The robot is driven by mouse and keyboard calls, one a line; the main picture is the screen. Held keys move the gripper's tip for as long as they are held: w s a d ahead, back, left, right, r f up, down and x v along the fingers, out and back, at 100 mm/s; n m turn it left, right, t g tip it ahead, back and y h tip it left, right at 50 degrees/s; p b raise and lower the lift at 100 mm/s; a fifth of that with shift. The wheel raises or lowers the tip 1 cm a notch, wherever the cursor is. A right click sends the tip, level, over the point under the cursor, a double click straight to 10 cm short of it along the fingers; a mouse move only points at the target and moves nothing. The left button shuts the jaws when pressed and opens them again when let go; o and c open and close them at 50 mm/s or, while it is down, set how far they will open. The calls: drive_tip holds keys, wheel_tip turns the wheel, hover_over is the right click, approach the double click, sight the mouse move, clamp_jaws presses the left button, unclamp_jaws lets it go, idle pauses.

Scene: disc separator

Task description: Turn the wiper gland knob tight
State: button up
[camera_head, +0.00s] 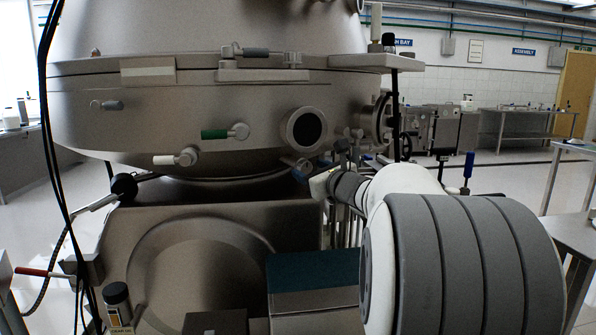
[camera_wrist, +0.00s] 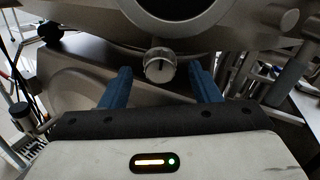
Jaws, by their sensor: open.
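A small round metal knob (camera_wrist: 160,66) with a dark mark on its face sits below a large dark round opening in the wrist view. I take it for the wiper gland knob, though no label is readable. My gripper (camera_wrist: 160,74) is open, with one blue finger on each side of the knob and a gap on both sides. I cannot tell whether the fingertips reach as far as the knob. In the head view, my gripper (camera_head: 299,170) is small and partly hidden, close to the vessel's underside below the round port (camera_head: 303,129). The knob is not clear there.
The steel vessel (camera_head: 90,125) carries a green-handled lever (camera_head: 225,132) and a white-tipped lever (camera_head: 177,158) left of the port. A black-knobbed lever (camera_head: 123,186) stands further left. The steel base housing (camera_head: 200,265) lies below. Benches are distant at right.

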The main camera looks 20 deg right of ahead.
sight(307, 168)
drive_tip(key=shift+w+a, duration=0.2)
drive_tip(key=shift+w, duration=1.75)
